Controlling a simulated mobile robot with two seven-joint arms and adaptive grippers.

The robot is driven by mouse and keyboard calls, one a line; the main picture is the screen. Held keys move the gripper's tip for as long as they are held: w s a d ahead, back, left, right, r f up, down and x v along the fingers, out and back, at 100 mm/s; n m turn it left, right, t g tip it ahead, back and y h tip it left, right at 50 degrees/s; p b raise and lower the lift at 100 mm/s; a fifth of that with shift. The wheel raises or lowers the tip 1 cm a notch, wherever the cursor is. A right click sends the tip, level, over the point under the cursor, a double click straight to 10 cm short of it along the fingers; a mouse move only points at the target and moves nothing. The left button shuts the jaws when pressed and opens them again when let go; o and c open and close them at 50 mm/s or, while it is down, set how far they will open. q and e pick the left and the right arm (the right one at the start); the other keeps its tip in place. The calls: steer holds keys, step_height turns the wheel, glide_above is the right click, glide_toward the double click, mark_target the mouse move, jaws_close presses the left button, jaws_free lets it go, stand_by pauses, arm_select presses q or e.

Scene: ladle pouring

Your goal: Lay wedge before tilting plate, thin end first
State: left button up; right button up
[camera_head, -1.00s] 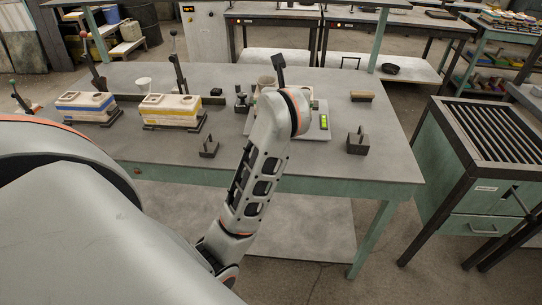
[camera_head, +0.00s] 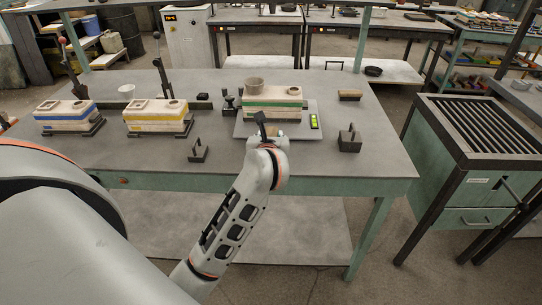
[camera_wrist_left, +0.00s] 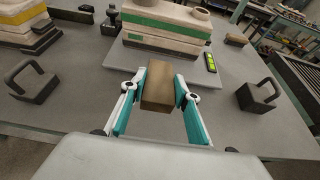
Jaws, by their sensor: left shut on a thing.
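My left gripper (camera_wrist_left: 157,96) is shut on a brown block (camera_wrist_left: 158,86), which I take for the wedge; which end is thin cannot be told. In the head view my left gripper (camera_head: 266,146) is at the near edge of the grey plate (camera_head: 292,130), and its fingers are mostly hidden. The plate has a green display (camera_head: 314,121) and looks flat. In the wrist view the block is in front of the mould (camera_wrist_left: 165,32). My right gripper is out of view.
Moulds with yellow (camera_head: 158,117) and blue (camera_head: 68,117) bands stand to the left. Dark handled weights sit on either side, left (camera_head: 198,151) and right (camera_head: 349,140). Another brown block (camera_head: 350,95) lies at the back right. The table (camera_head: 380,160) is bare at the front right.

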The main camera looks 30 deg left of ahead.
arm_select(q)
steer(key=shift+f+b, duration=0.55)
steer(key=shift+f, duration=2.5)
steer(key=shift+f, duration=0.1)
steer(key=o, duration=1.1)
